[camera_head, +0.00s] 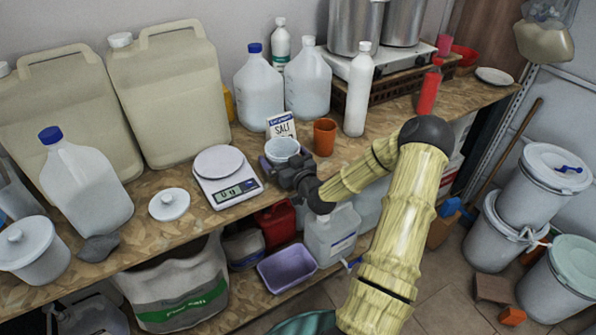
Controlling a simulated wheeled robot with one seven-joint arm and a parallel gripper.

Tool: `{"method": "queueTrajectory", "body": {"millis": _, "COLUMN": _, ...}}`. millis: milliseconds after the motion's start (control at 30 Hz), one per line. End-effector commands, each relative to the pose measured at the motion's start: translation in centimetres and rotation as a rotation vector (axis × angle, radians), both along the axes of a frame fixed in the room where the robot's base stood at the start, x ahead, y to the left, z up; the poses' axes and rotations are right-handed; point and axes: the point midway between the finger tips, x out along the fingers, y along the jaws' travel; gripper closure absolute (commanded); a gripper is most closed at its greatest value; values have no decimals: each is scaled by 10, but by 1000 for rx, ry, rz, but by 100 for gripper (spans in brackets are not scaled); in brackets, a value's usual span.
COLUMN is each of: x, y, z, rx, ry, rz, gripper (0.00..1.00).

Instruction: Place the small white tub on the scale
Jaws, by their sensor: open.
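The small white tub (282,147) stands open-topped on the wooden shelf, in front of the salt packet. My gripper (281,164) is open at the tub's near side, with dark fingers close to its lower part. I cannot tell whether they touch it; the gripper hides the tub's base. The scale (239,193) is just left of the tub. Its round pale plate (218,161) is empty, and its display seems to read 0 g.
An orange cup (324,137) stands close right of the tub, and the salt packet (281,127) close behind. A loose white lid (169,204) lies left of the scale. Large jugs (168,92) line the back. The shelf's front edge is near my gripper.

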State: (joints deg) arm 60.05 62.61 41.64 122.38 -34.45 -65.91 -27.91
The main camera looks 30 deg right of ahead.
Motion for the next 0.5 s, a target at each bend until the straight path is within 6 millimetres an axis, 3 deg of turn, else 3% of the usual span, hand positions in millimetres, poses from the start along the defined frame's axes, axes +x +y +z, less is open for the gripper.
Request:
{"method": "queueTrajectory", "body": {"millis": 167, "x": -18, "y": -2, "z": -2, "rx": -1, "ry": 1, "rz": -1, "gripper": 0}}
{"method": "queueTrajectory", "body": {"millis": 500, "x": -84, "y": -3, "z": -3, "rx": 0, "ry": 3, "rz": -2, "gripper": 0}}
